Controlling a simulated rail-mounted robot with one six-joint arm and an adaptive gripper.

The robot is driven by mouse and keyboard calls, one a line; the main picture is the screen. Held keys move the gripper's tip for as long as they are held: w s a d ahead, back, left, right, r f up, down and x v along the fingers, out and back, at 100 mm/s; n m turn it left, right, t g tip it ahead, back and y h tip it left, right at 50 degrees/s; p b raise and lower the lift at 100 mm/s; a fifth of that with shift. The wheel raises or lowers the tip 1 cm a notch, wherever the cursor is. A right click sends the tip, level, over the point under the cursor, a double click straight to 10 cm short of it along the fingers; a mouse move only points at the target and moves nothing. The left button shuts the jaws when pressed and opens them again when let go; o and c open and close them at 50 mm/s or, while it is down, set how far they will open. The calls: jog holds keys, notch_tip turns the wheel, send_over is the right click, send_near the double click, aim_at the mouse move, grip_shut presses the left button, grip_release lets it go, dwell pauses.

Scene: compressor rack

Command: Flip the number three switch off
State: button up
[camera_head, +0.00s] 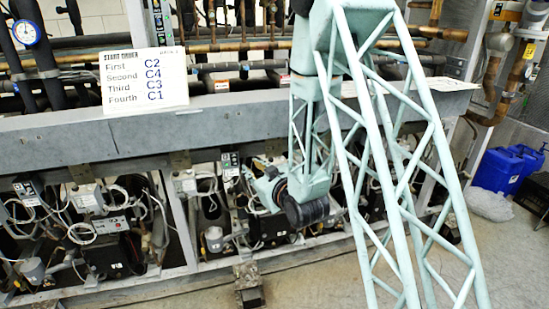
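Several small electrical boxes sit under the grey beam, among cables: a dark-faced box (27,191) at the far left, a pale box (86,199), another pale box (185,181), and a box with a dark label (230,164) near the middle. Any switches on them are too small to make out, and I cannot tell which is number three. My gripper (262,186) is at the end of my pale green arm, pointing left, just right of and below the dark-labelled box. Whether it touches anything is unclear. Its fingers are too small to read, and my arm hides what is behind it.
A white sign (144,79) on the grey beam (60,140) lists First C2, Second C4, Third C3, Fourth C1. Loose cables and pipes crowd the rack. Blue jugs (506,168) stand at the right. The floor (320,275) in front is mostly clear.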

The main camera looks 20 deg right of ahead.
jog(key=s+d+r+m+g+h, duration=0.2)
jog(key=s+d+r+g, duration=0.2)
jog(key=s+r, duration=0.6)
jog(key=shift+s+r+h, duration=0.3)
jog(key=shift+s, duration=0.9)
dwell(1.4)
jog(key=shift+d, duration=0.1)
dwell(0.4)
jog(key=s+r+m+g, duration=0.1)
jog(key=s+r+g, duration=0.1)
jog(key=s, duration=1.2)
jog(key=s+r+m+g, duration=0.1)
jog(key=s+r, duration=0.3)
jog(key=s, duration=1)
jog(key=s+r+m+g, duration=0.1)
jog(key=s+g, duration=0.3)
jog(key=s, duration=1.1)
jog(key=shift+r+h, duration=0.3)
jog(key=shift+r, duration=0.6)
jog(key=shift+d, duration=0.3)
